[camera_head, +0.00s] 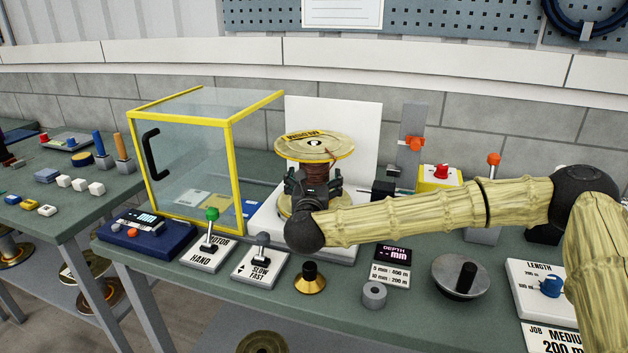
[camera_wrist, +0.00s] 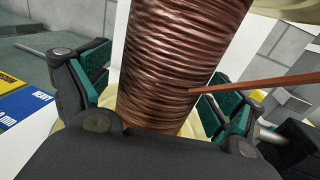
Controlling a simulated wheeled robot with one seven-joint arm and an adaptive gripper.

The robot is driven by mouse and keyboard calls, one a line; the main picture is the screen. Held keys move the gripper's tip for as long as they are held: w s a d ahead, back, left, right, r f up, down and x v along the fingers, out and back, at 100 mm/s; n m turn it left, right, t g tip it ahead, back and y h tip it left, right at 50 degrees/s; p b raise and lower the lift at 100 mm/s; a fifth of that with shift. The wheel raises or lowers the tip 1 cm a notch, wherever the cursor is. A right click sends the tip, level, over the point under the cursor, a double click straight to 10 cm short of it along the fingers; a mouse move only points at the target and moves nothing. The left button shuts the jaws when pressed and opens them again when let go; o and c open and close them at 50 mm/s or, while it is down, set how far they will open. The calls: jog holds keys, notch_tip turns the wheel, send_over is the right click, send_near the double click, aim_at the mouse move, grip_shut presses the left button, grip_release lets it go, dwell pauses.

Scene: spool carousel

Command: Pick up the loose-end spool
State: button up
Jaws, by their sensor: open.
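The spool (camera_head: 315,147) stands upright on a white base on the bench in the head view, with a yellowish top flange and a copper-wound core. In the wrist view its reddish-brown winding (camera_wrist: 175,60) fills the middle, and a loose wire end (camera_wrist: 265,83) sticks out to the right. My gripper (camera_head: 316,185) is at the near side of the spool, at the height of the winding. In the wrist view its teal-padded fingers (camera_wrist: 155,90) are open, one on each side of the winding, with gaps visible. The lower flange is partly hidden behind my gripper.
A yellow-framed clear guard box (camera_head: 185,165) stands close on the left. A white panel (camera_head: 355,130) is behind the spool. Lever boxes (camera_head: 210,250), a gold-based knob (camera_head: 310,278), a grey ring (camera_head: 374,294) and a crank disc (camera_head: 460,276) line the front. A yellow button box (camera_head: 440,178) is to the right.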

aim_at(314, 142)
grip_shut()
jog(key=shift+r+p, duration=0.8)
jog(key=shift+r, duration=1.9)
jog(key=shift+r+p, duration=0.8)
jog(key=shift+r, duration=1.7)
jog(key=shift+r, duration=0.1)
jog(key=shift+r+p, duration=0.7)
jog(key=shift+r, duration=1.7)
jog(key=shift+r+p, duration=0.7)
jog(key=shift+r, duration=1.65)
